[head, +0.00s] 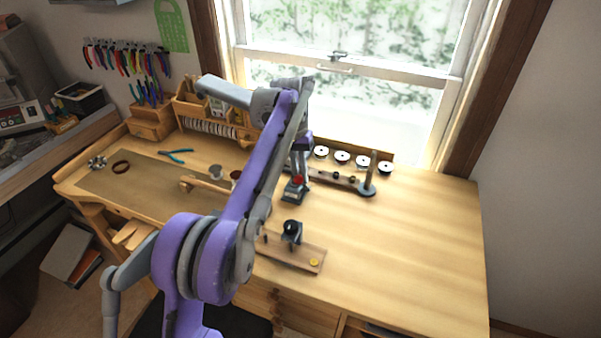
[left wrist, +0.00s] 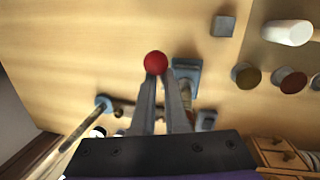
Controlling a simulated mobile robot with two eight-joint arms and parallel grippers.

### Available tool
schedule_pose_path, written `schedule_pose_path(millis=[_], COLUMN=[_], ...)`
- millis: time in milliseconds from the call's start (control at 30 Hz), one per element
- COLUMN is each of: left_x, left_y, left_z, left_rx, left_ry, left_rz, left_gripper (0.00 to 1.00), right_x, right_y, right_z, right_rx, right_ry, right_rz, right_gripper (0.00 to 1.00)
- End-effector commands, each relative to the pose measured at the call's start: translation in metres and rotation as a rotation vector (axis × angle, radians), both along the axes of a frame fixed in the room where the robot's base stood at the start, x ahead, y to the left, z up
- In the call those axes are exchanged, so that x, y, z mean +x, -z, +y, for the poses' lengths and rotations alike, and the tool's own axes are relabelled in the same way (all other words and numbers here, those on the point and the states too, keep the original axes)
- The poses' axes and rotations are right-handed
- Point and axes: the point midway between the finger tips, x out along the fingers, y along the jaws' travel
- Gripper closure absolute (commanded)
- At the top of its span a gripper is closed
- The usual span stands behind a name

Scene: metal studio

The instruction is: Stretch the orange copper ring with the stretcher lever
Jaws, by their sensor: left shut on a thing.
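The stretcher lever's red ball knob (head: 298,181) shows on the bench below my left arm. In the left wrist view the red knob (left wrist: 155,62) sits at the tips of my left gripper (left wrist: 160,75), whose fingers are closed together on it. My left gripper also shows in the head view (head: 299,170), partly covered by my arm. The stretcher's grey-blue base (left wrist: 186,76) is partly hidden behind the fingers. I cannot pick out the orange copper ring for sure. A dark reddish ring (head: 121,167) lies on the mat at the left. My right gripper is not in view.
A post on a round base (head: 367,187) stands right of the stretcher. White discs (head: 341,156) line the back edge. A wooden board (head: 290,252) with a dark fixture and yellow piece lies in front. Teal pliers (head: 176,156) lie left. The bench's right side is clear.

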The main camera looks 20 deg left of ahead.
Motion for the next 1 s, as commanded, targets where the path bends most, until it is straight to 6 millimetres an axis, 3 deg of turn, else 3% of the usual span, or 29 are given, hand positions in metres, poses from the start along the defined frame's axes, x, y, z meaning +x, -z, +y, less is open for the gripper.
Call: schedule_pose_path(millis=[167,200,367,733,1000], left_x=[0.001,0.001,0.001,0.001,0.006], left_y=[-0.001,-0.001,-0.001,-0.007,-0.059], left_z=[-0.003,-0.003,-0.002,0.000,0.008], left_rx=[-0.005,-0.005,-0.004,-0.002,-0.002], left_ry=[0.003,0.003,0.002,0.001,0.000], left_rz=[-0.003,-0.003,-0.002,0.000,-0.003], left_gripper=[1.00,0.85,0.59,0.59,0.59], right_x=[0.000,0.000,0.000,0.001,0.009], right_y=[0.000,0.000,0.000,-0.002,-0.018], right_z=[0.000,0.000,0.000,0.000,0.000], right_rx=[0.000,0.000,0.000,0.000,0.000], right_ry=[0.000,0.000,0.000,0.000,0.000], right_rz=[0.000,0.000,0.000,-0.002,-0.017], right_gripper=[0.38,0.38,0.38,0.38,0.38])
